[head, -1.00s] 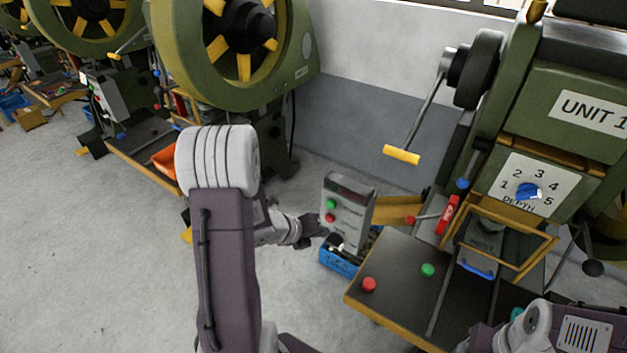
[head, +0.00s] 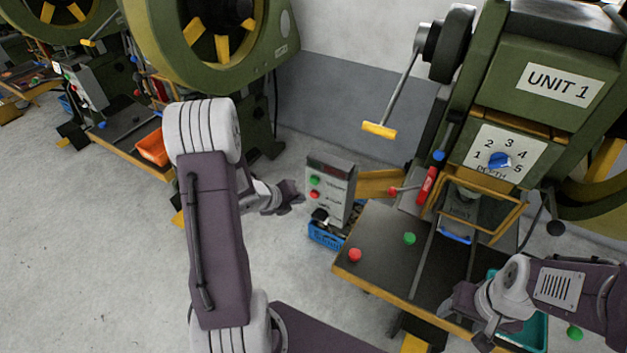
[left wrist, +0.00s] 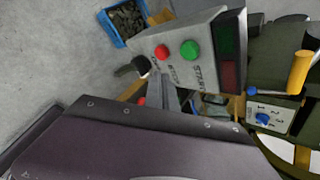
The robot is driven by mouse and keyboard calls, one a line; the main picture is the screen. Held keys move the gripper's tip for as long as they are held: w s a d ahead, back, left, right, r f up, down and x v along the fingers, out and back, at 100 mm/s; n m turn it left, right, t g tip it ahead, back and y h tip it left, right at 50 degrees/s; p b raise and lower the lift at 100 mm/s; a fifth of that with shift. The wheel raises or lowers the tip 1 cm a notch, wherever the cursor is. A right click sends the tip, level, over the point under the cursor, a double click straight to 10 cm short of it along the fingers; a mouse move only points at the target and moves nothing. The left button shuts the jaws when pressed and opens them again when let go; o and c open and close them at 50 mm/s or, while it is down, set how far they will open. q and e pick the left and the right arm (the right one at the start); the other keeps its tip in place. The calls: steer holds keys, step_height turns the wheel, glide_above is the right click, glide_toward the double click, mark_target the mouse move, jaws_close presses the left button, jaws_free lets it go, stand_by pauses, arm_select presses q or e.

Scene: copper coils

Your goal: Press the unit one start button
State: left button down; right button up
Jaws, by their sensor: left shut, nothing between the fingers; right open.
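The press marked UNIT 1 (head: 558,85) stands at the right of the head view. A grey control box (head: 336,188) on a yellow arm stands at its left. On its face are a green button (head: 314,180) and, below it, a red button (head: 314,194). In the left wrist view the green button (left wrist: 190,48) is labelled START, beside the red button (left wrist: 161,52). My left gripper (head: 298,198) is shut and empty, just left of the box face; contact does not show. Its fingers (left wrist: 165,92) point toward the box. My right gripper (head: 462,318) is open near the press table's front edge.
The press table (head: 385,250) carries a red knob (head: 355,255) and a green knob (head: 410,238). A blue crate (head: 326,236) sits under the box. A teal tray (head: 535,332) is near my right arm. Another press (head: 250,70) stands behind. Floor at left is clear.

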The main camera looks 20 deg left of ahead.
mark_target(314, 180)
arm_select(q)
steer(key=w, duration=0.4)
steer(key=shift+w+d, duration=0.2)
steer(key=shift+w, duration=0.05)
steer(key=shift+f, duration=0.1)
steer(key=shift+w, duration=0.1)
stand_by(1.6)
steer(key=shift+w, duration=0.3)
steer(key=shift+w+p, duration=0.3)
steer(key=shift+w, duration=0.2)
stand_by(0.7)
steer(key=shift+s, duration=0.1)
steer(key=shift+s+b, duration=0.45)
steer(key=shift+s, duration=0.35)
